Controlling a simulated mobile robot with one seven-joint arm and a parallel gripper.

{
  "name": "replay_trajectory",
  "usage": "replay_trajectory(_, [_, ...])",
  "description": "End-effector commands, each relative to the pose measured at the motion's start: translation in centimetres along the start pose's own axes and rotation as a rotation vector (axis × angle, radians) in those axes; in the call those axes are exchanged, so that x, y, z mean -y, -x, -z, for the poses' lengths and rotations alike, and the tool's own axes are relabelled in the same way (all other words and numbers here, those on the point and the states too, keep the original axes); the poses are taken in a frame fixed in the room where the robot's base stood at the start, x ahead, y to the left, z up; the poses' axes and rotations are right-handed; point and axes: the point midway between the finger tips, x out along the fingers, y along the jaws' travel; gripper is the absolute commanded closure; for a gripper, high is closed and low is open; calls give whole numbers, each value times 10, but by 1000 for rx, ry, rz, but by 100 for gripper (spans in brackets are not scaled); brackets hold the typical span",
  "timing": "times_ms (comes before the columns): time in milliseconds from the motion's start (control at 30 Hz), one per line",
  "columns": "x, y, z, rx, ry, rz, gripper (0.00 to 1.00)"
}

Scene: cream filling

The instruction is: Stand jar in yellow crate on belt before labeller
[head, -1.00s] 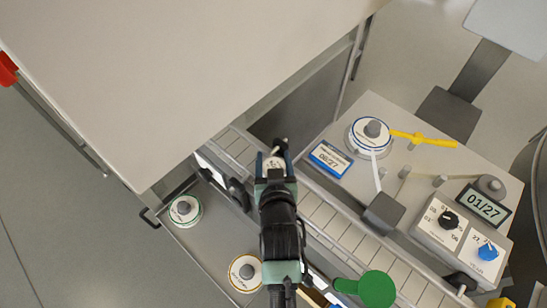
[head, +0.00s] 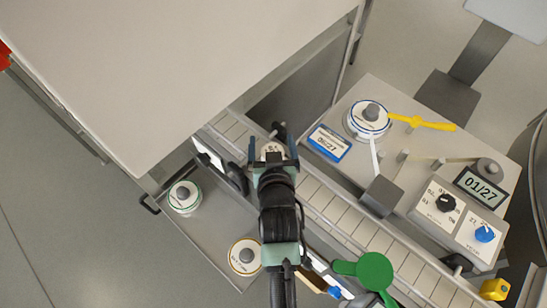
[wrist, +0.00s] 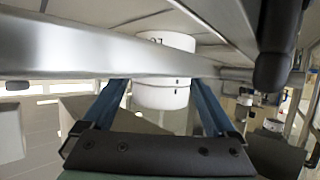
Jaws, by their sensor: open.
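A small white jar (head: 271,152) is on the slatted conveyor belt (head: 327,203), at the stretch before the labeller (head: 420,175). It looks upright. My gripper (head: 271,142) is open, with one blue finger on each side of the jar. In the wrist view the white jar (wrist: 162,96) shows between the spread fingers, with a gap on each side, and a metal rail crosses in front of its middle. The jar's base is hard to make out. I see no yellow crate in these frames.
Spare reels (head: 184,196) lie on a low grey shelf in front. A green paddle (head: 375,271) stands near the belt to the right. A large pale tabletop (head: 180,70) fills the upper left.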

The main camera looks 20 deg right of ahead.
Motion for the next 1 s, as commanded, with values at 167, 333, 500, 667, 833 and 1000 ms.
replay_trajectory(167, [0, 28, -1, 1, -1, 0, 8])
replay_trajectory(333, [0, 62, -2, 3, 0, 1, 8])
replay_trajectory(500, [0, 93, -1, 2, 0, 0, 8])
replay_trajectory(667, [0, 111, -2, 3, 0, 0, 8])
replay_trajectory(833, [0, 119, -1, 2, 0, 0, 8])
replay_trajectory(1000, [0, 120, 0, 1, 0, 0, 8])
